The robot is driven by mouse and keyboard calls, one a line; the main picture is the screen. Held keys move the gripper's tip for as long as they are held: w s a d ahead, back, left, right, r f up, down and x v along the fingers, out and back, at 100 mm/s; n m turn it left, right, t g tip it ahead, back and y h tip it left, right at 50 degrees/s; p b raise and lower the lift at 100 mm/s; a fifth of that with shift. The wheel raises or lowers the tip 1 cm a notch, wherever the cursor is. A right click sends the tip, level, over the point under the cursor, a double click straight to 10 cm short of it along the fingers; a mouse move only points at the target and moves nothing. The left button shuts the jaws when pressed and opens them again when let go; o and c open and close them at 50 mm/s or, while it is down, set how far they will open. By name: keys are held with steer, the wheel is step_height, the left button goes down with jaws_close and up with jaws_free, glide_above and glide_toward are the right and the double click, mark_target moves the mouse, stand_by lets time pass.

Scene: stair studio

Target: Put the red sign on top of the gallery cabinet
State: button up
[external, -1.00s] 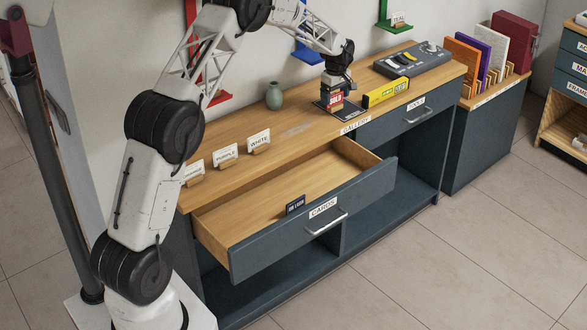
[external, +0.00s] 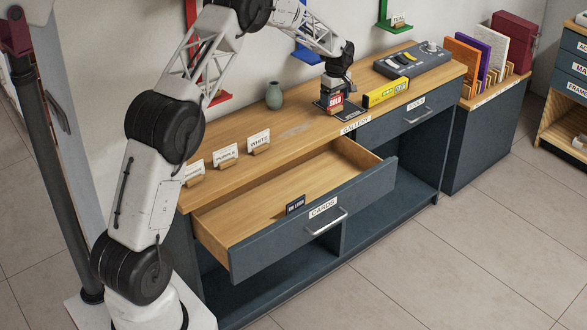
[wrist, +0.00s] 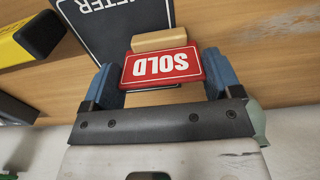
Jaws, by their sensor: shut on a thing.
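The red sign (wrist: 162,66), lettered SOLD with a wooden foot, sits between the blue fingers of my gripper (wrist: 161,84) in the wrist view. My gripper (external: 336,92) is shut on it. In the external view, the red sign (external: 335,104) is low over the top of the gallery cabinet (external: 300,130), by a dark flat plate (wrist: 120,30). I cannot tell whether its foot touches the plate or the wood. The cabinet has a wooden top and a GALLERY label on its front edge.
A yellow box-like level (external: 386,92) lies just right of my gripper. A grey device (external: 412,60) stands behind it. A green vase (external: 274,96) and several white cards are to the left. The CARDS drawer (external: 290,240) is pulled open, holding a small dark sign (external: 295,204).

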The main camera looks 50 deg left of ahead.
mark_target(335, 96)
steer(key=shift+f, duration=0.15)
steer(key=o, duration=0.7)
steer(key=shift+r, duration=3.9)
